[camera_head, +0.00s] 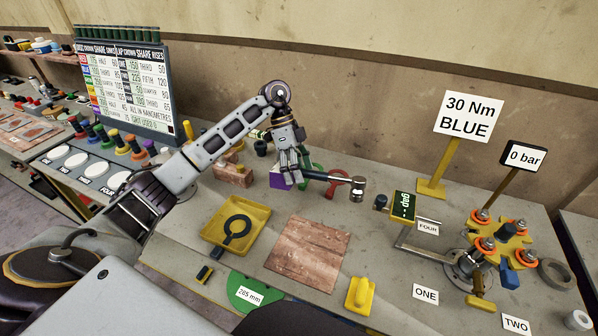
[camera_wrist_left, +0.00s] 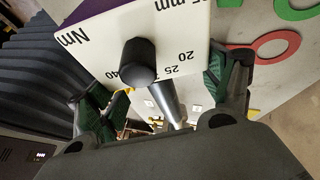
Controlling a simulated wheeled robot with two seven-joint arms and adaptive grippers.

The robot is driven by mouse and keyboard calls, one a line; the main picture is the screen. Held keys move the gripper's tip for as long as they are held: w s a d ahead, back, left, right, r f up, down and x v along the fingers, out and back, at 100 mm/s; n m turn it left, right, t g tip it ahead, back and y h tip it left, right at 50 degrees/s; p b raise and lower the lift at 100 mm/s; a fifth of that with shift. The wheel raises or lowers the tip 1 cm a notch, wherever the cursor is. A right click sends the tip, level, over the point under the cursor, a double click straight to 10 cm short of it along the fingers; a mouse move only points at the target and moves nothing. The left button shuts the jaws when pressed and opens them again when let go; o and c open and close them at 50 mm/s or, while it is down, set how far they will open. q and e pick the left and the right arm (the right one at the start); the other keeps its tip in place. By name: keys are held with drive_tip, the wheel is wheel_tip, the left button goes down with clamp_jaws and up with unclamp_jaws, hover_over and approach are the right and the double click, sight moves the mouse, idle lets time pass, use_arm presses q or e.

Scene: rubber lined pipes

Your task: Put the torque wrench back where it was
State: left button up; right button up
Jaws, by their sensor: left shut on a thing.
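My left gripper (camera_head: 291,178) is over the back middle of the bench, shut on the torque wrench (camera_head: 328,177). The wrench's dark bar reaches to the right and ends in a metal head (camera_head: 357,189). In the left wrist view, a silver shaft with a black knob (camera_wrist_left: 138,62) lies between the green-padded fingers of the left gripper (camera_wrist_left: 165,92). A white panel (camera_wrist_left: 195,35) marked Nm and mm, with a purple edge, is close behind it. The purple also shows beside the fingers in the head view (camera_head: 279,181). Whether the wrench touches a support is hidden. My right gripper is out of view.
Red (camera_head: 340,190) and green ring-shaped pieces lie near the wrench. A yellow tray (camera_head: 209,232) and a rusty plate (camera_head: 308,253) lie in front. A flange with orange-ringed bolts (camera_head: 484,216) stands at right, near signs reading "30 Nm BLUE" (camera_head: 468,116) and "0 bar" (camera_head: 524,157).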

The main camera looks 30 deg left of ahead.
use_arm(q)
drive_tip(key=shift+r, duration=0.1)
idle(0.3)
drive_tip(key=shift+a+p, duration=0.1)
drive_tip(key=shift+p, duration=0.5)
drive_tip(key=shift+f+b, duration=0.55)
drive_tip(key=shift+f, duration=3.85)
drive_tip(key=o, duration=1.3)
